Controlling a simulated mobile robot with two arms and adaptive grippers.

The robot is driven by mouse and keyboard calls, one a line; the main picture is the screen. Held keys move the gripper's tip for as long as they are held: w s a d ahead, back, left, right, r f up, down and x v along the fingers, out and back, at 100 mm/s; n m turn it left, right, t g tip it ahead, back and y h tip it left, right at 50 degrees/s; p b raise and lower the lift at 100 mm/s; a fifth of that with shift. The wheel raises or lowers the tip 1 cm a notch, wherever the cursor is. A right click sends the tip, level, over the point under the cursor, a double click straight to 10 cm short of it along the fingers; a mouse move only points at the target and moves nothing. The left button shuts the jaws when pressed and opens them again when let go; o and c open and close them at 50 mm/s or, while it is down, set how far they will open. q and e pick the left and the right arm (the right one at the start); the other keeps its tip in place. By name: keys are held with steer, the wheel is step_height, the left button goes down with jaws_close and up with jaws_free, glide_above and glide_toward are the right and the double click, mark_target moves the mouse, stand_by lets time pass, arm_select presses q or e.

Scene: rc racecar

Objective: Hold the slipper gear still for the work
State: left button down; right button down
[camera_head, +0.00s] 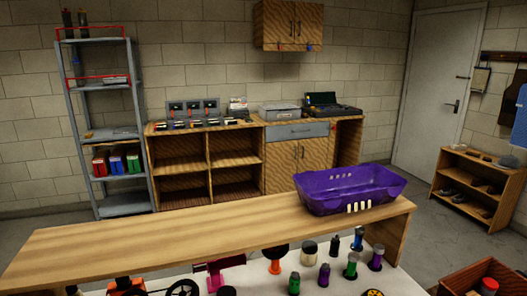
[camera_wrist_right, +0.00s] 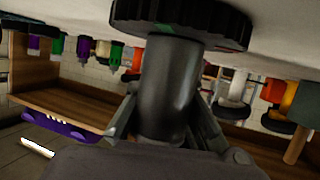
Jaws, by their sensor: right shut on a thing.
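In the right wrist view my right gripper (camera_wrist_right: 165,108) is shut around a smooth dark grey cylinder (camera_wrist_right: 168,80). The cylinder joins a wide black disc with a ridged rim (camera_wrist_right: 180,18), which lies against the pale work surface. I cannot tell whether this piece is the slipper gear. In the head view a small yellow round part (camera_head: 373,293) is cut by the bottom edge, too little shown to name. A black ring-shaped part (camera_head: 183,288) is also cut there. Neither gripper shows in the head view, and my left gripper is in no view.
A wooden ledge (camera_head: 200,237) runs along the back of the pale work surface (camera_head: 308,282). A purple crate (camera_head: 352,188) stands on the ledge's right end. Several coloured bottles, including a green one (camera_head: 294,283), and a pink stand (camera_head: 216,272) crowd the surface before the ledge.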

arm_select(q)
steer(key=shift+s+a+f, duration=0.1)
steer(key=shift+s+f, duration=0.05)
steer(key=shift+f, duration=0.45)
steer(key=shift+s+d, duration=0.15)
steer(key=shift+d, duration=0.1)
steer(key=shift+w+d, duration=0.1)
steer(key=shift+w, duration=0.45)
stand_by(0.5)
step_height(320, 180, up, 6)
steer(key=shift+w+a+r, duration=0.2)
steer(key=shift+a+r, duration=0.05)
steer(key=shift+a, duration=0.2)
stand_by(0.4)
